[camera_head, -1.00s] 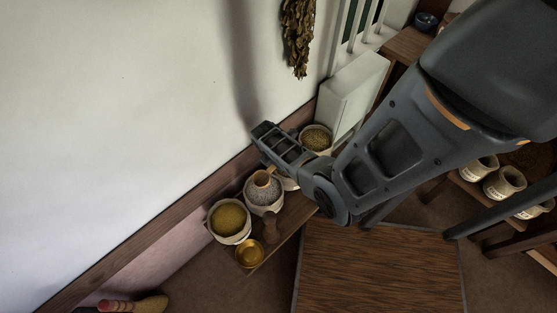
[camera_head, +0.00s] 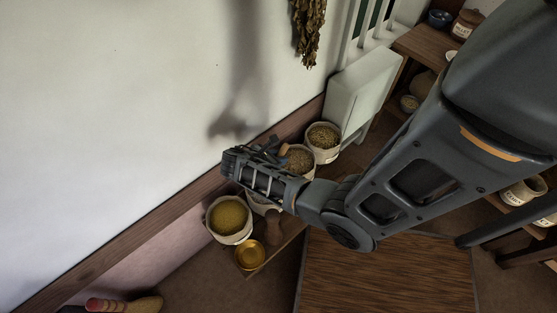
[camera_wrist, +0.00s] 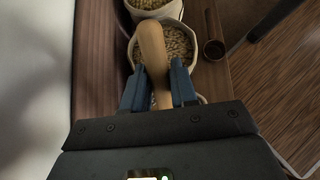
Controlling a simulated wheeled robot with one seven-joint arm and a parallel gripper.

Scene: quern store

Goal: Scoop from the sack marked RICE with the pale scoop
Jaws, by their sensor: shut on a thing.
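My gripper (camera_wrist: 159,88) is shut on the pale scoop (camera_wrist: 151,42), whose light wooden shaft runs up between the two blue fingers in the wrist view. Beyond it is a pale sack of beige grain (camera_wrist: 178,40), with another sack (camera_wrist: 150,4) at the top edge. One sack (camera_head: 323,140) and a sack of yellow grain (camera_head: 229,219) show clearly. I cannot read RICE on any sack.
A brass bowl (camera_head: 249,254) and a brown wooden vessel (camera_head: 271,228) stand at the front of the low shelf. A pale box (camera_head: 355,90) stands behind the sacks. The wall is close on the left. A wooden board (camera_head: 385,275) lies at the lower right.

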